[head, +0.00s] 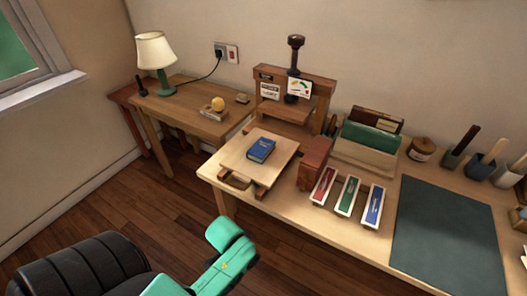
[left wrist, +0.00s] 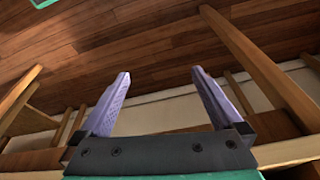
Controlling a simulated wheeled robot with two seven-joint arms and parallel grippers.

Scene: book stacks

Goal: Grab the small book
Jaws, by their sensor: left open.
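A small blue book (head: 261,150) lies flat on a light wooden board (head: 238,163) at the left end of the workbench in the head view. My left arm comes in at the lower left of the head view, below the bench edge, apart from the book; its fingers cannot be made out there. In the left wrist view my left gripper (left wrist: 158,98) has its two purple fingers spread wide with nothing between them. The book is not in the left wrist view. My right gripper is in neither view.
A wooden press frame (head: 296,84) stands behind the board. A reddish-brown block (head: 314,163) and trays with red, green (head: 347,196) and blue items sit to its right. A dark mat (head: 446,238) lies further right. A side table (head: 187,107) holds a lamp (head: 157,55).

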